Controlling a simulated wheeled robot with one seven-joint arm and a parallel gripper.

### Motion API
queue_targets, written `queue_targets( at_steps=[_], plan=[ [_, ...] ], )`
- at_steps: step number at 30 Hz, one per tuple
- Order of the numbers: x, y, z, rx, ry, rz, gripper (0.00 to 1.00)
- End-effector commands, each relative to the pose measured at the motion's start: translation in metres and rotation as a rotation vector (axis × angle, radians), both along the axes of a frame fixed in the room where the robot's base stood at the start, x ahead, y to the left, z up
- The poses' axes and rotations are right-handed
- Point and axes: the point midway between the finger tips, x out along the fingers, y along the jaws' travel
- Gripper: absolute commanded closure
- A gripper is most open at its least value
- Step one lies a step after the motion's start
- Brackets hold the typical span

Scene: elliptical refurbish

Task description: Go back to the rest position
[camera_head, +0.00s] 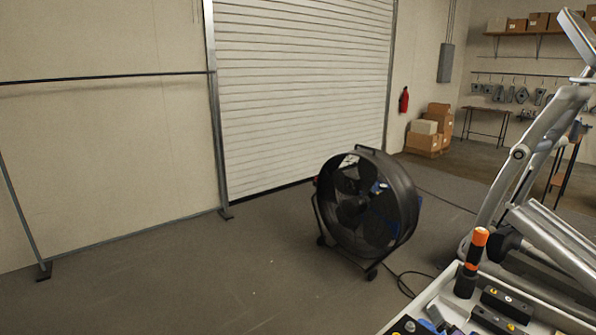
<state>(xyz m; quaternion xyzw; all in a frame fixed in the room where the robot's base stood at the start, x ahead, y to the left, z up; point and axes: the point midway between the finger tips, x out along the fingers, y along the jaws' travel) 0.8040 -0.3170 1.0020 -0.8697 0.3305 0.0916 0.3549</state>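My gripper is not in view, and no part of my arm can be made out for sure. An elliptical machine (528,165) with grey tubular arms stands at the right edge, partly cut off by the frame. In front of it, at the bottom right, is a white-rimmed tray (420,302). The tray holds several dark blocks (507,304) and an upright black and orange tool (471,262).
A large black drum fan (366,204) stands on the floor mid-frame, its cable (402,281) trailing right. Cardboard boxes (424,142) sit at the back. The floor (200,285) at left is clear.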

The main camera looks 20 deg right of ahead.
Motion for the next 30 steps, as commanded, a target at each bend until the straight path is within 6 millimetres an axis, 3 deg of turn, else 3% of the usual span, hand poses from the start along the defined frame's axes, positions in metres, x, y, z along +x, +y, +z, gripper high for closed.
queue_targets(
  at_steps=[1,3,8,15,24,30],
  plan=[
    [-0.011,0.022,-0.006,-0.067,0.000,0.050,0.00],
    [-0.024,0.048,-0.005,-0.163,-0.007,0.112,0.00],
    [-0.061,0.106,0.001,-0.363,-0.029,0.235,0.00],
    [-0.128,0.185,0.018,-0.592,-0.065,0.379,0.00],
    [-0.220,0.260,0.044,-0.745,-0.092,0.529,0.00],
    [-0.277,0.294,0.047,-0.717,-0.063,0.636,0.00]
  ],
)
